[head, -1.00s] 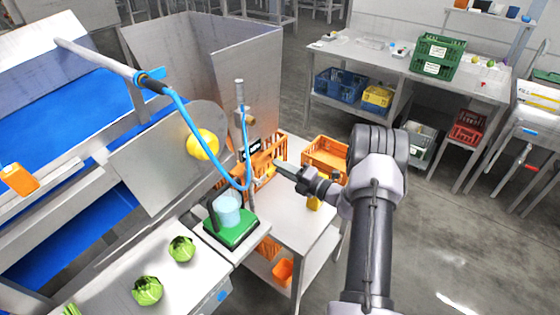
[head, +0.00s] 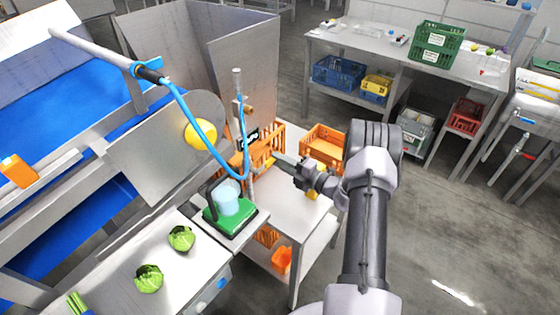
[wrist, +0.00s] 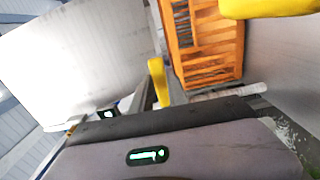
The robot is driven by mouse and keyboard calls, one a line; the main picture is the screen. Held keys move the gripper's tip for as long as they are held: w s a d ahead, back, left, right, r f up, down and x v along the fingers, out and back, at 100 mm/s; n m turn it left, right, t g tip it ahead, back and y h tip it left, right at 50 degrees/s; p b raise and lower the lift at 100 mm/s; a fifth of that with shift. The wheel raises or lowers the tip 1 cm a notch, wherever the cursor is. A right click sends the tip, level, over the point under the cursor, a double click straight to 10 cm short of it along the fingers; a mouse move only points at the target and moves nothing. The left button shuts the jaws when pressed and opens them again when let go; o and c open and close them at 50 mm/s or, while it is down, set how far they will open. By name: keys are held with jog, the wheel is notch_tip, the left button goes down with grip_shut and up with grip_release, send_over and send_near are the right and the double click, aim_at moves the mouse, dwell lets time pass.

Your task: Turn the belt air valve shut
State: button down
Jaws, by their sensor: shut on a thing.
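My gripper (head: 280,160) reaches left over the small steel table to the upright post (head: 250,185) beside the blue hose. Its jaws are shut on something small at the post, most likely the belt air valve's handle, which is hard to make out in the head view. In the wrist view a yellow lever-like piece (wrist: 158,82) stands just beyond the grey gripper body; I take it for the valve handle. The fingertips are hidden there. A brass-coloured fitting (head: 247,108) sits higher on the vertical pipe.
The blue hose (head: 196,128) hangs in a loop left of my gripper. An orange crate (head: 325,142) stands behind it, and a green scale (head: 223,219) with a clear container is to the left. A steel hopper (head: 235,55) rises behind. Open floor lies right.

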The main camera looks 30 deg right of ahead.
jog(key=c, duration=1.3)
grip_release()
jog(key=shift+s, duration=0.1)
jog(key=p+v, duration=0.2)
jog(key=v, duration=1.5)
jog(key=shift+s, duration=0.1)
